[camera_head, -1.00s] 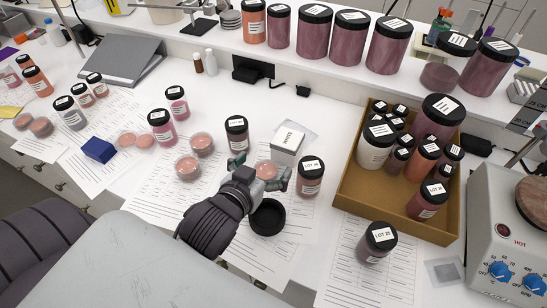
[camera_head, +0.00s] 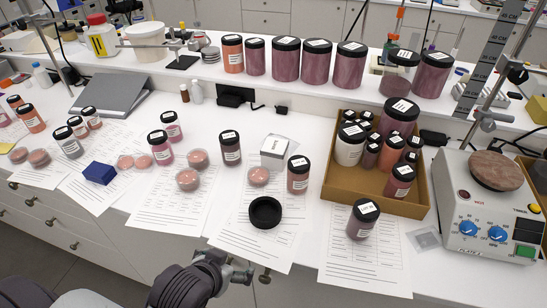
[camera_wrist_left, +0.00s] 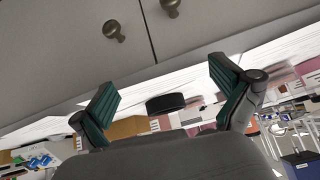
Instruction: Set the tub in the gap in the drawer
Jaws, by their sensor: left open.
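An open brown drawer-like box (camera_head: 338,193) on the counter holds several black-lidded jars and a white tub (camera_head: 350,150). Bare floor shows at its front left. A dark pink jar (camera_head: 362,220) stands in front of it, and another pink jar (camera_head: 298,175) stands to its left. A black shallow round dish (camera_head: 265,212) lies on a paper sheet; it also shows between my fingers in the left wrist view (camera_wrist_left: 165,103), well beyond them. My left gripper (camera_head: 238,272) is open and empty at the counter's front edge, below the dish. Which container is the tub is unclear.
A small white box (camera_head: 273,151), a dark jar (camera_head: 230,147) and low pink pots (camera_head: 188,180) stand left of the brown box. A hotplate (camera_head: 490,205) stands on the right. Large jars line the raised shelf. Cabinet knobs (camera_head: 51,223) project below the counter edge.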

